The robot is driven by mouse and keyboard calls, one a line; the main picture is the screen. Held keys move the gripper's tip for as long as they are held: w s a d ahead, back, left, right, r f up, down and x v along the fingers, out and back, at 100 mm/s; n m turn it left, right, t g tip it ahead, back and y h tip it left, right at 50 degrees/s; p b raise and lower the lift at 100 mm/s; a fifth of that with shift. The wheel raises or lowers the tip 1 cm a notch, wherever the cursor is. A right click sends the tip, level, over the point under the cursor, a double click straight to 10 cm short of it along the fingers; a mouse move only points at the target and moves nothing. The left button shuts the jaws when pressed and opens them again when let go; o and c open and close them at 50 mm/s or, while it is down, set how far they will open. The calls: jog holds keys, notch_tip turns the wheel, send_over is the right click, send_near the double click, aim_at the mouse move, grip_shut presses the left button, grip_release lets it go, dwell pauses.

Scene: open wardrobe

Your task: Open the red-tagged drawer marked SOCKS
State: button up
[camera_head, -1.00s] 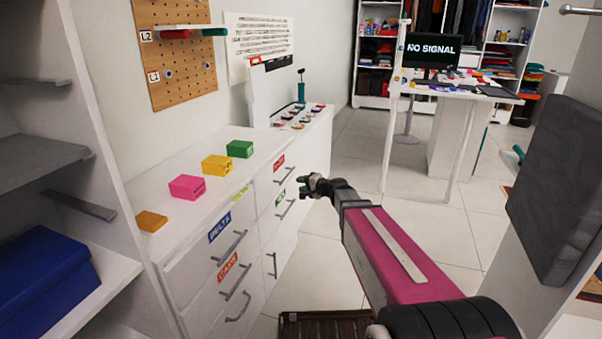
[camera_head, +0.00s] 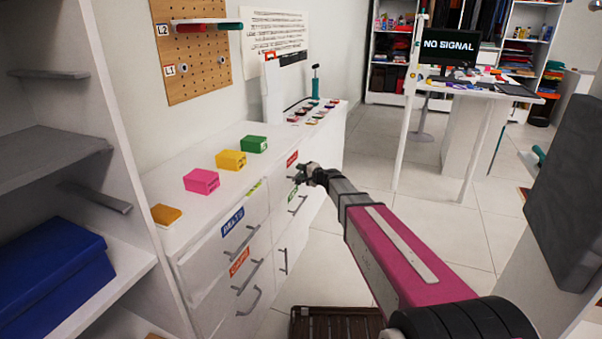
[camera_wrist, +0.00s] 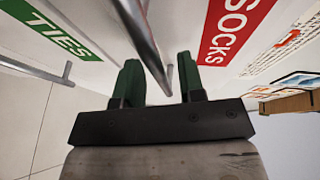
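The red SOCKS tag (camera_wrist: 233,25) fills the upper right of the wrist view. In the head view the red tag (camera_head: 292,158) is on the upper front of the far drawer column. The SOCKS drawer looks shut. Its metal bar handle (camera_wrist: 143,38) runs between the two green fingers of my gripper (camera_wrist: 160,82). The fingers are apart, with gaps between them and the bar. In the head view my gripper (camera_head: 304,174) is at the drawer front and hides most of that handle.
The green TIES tag (camera_wrist: 52,28) and its handle (camera_wrist: 40,69) are beside my gripper. Blue-tagged (camera_head: 233,221) and orange-tagged drawers (camera_head: 239,262) are nearer. Coloured boxes (camera_head: 202,181) stand on top. A brown slatted object (camera_head: 335,323) lies on the floor.

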jog(key=shift+w+a, duration=0.2)
jog(key=shift+c, duration=0.3)
grip_shut()
jog(key=s+d, duration=0.5)
jog(key=d, duration=0.8)
jog(key=s+d, duration=0.4)
jog(key=d, duration=0.9)
jog(key=shift+s+d, duration=0.25)
jog(key=shift+s, duration=0.1)
jog(key=shift+o, duration=0.3)
grip_release()
